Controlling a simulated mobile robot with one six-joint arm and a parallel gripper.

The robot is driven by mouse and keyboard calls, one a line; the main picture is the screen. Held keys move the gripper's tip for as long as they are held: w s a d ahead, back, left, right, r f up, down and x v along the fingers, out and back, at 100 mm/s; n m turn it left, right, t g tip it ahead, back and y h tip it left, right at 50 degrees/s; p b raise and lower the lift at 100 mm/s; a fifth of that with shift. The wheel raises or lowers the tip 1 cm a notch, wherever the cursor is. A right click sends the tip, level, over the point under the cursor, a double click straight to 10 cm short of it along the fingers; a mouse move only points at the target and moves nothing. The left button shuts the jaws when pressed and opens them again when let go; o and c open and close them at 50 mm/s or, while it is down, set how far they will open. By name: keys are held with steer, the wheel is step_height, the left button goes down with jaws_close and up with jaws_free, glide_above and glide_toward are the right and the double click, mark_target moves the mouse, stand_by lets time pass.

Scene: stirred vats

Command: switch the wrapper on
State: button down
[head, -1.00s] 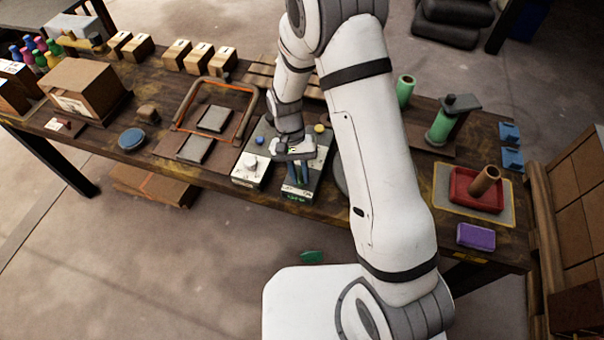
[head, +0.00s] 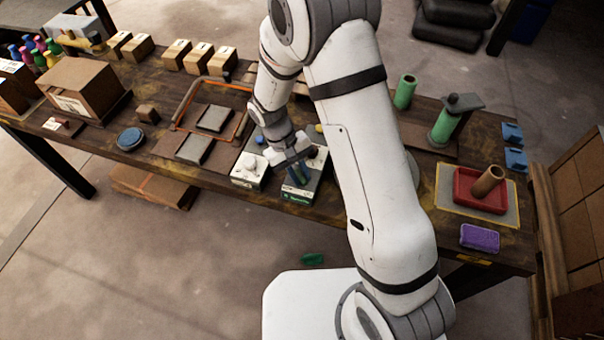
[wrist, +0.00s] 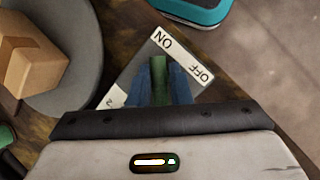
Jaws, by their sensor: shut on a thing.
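The switch panel (head: 303,188) is a dark box with a pale face near the table's front edge. In the wrist view its plate (wrist: 134,73) carries the words ON and OFF. A green handle (wrist: 159,70) stands over the plate, its visible end nearer ON than OFF in the picture. My gripper (wrist: 160,88) is shut on this handle, one blue finger on each side. In the head view my gripper (head: 298,174) is low over the panel and hides the handle. A grey turntable (wrist: 84,92) with a cardboard box (wrist: 30,55) is beside the plate.
A white control box (head: 249,168) stands close to the panel on its left. A red tray (head: 470,198) with a brown roll and a purple block (head: 479,238) are at the right. Green rolls (head: 443,127) stand behind. The floor in front is mostly clear.

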steer(key=shift+s, duration=0.1)
steer(key=c, duration=1.6)
jaws_free()
steer(key=v, duration=0.7)
steer(key=shift+a+r, duration=0.2)
steer(key=shift+r, duration=0.15)
